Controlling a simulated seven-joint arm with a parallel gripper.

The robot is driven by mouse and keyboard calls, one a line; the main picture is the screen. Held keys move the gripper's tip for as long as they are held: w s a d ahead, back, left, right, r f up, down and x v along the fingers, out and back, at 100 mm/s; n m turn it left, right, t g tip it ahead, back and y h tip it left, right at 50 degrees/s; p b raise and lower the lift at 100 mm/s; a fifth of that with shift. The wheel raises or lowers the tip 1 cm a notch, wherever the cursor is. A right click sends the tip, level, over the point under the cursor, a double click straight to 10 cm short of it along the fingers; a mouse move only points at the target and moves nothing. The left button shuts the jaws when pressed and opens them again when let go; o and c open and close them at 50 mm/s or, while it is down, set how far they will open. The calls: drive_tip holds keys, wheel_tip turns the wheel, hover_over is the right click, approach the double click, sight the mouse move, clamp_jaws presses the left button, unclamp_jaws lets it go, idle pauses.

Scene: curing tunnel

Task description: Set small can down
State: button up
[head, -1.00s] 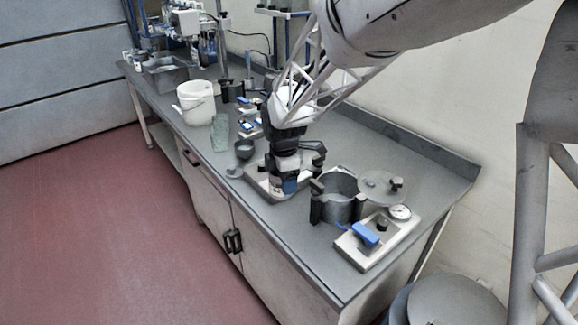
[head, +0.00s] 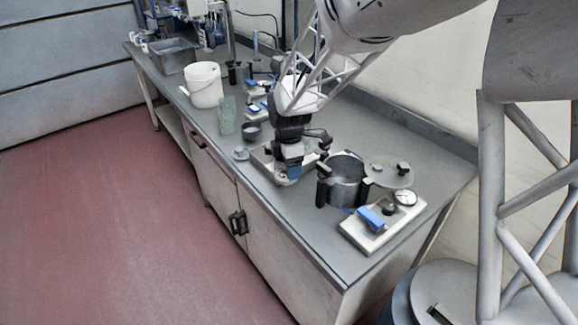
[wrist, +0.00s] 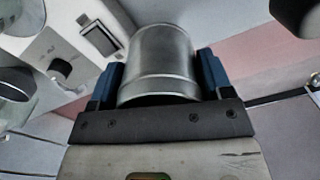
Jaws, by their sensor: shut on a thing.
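My gripper (wrist: 160,88) is shut on the small can (wrist: 157,62), a plain grey metal cylinder, in the wrist view. The blue finger pads press on its two sides. In the head view my gripper (head: 287,178) hangs over the front half of the grey counter, left of an open dark pot. The can is mostly hidden there by the gripper. I cannot tell whether the can touches the counter.
The dark pot (head: 343,182) with black handles stands close on the right, beside a scale (head: 380,222) with a blue part. A white bucket (head: 205,88), green item (head: 227,115) and small dark bowl (head: 252,131) stand to the left. The counter's front edge (head: 290,240) is near.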

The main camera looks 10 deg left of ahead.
drive_tip(key=shift+f, duration=0.4)
drive_tip(key=shift+f, duration=0.6)
drive_tip(key=o, duration=1)
drive_tip(key=shift+r, duration=0.15)
wheel_tip(320, 180, up, 13)
idle(0.9)
